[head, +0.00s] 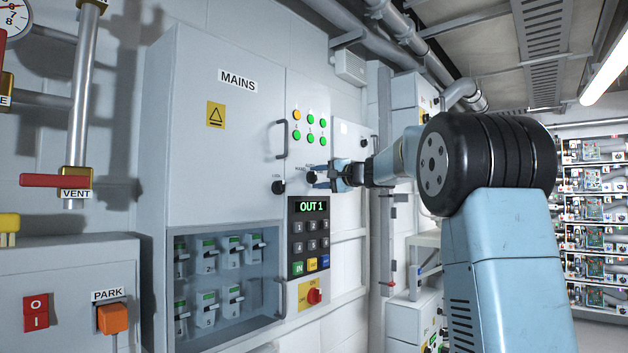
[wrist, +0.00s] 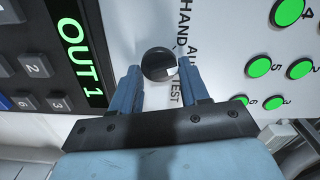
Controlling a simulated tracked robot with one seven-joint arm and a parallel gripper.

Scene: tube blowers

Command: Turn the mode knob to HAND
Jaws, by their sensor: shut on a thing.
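The mode knob (wrist: 155,60) is round and black, on the light panel front. The words HAND (wrist: 185,18), AUTO, partly hidden, and TEST (wrist: 174,92) are printed sideways beside it in the wrist view. My gripper (wrist: 158,72) is shut on the knob, with one blue finger on each side. In the head view the knob (head: 311,177) sits at the tips of my gripper (head: 320,177), which reaches in from the right. A pale patch shows on the knob, but I cannot tell surely which word it points to.
A second black knob (head: 278,187) is to the left. The OUT 1 display (head: 312,207) with its keypad (head: 310,240) is below, and green lamps (head: 311,130) are above. A door handle (head: 282,139) stands out at the upper left. A red switch (head: 314,296) is lower down.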

